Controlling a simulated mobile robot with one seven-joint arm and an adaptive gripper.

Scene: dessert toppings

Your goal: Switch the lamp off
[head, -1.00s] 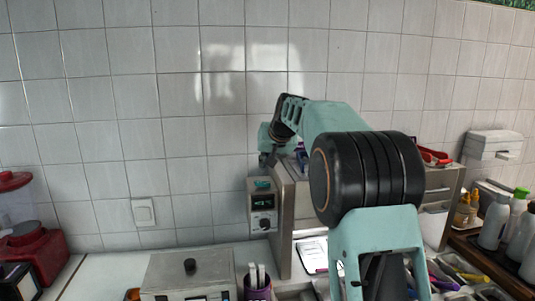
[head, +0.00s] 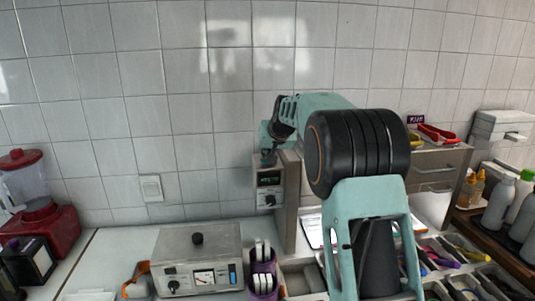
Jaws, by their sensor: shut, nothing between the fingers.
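No lamp can be made out for certain in the head view. A white wall switch (head: 151,188) sits on the tiles left of centre. A grey box with a lit green display and a dark knob (head: 269,188) is at the left end of the steel cabinet. My gripper (head: 268,161) is small and dark in the picture, shut and empty, at the top of that box. I cannot tell whether it touches the box. My arm hides part of the cabinet and the counter behind it.
A steel instrument with a gauge (head: 200,268) and a purple cup (head: 263,285) stand on the counter. A red blender (head: 38,215) is at the far left. Trays of utensils (head: 455,255) and bottles (head: 497,205) are at the right.

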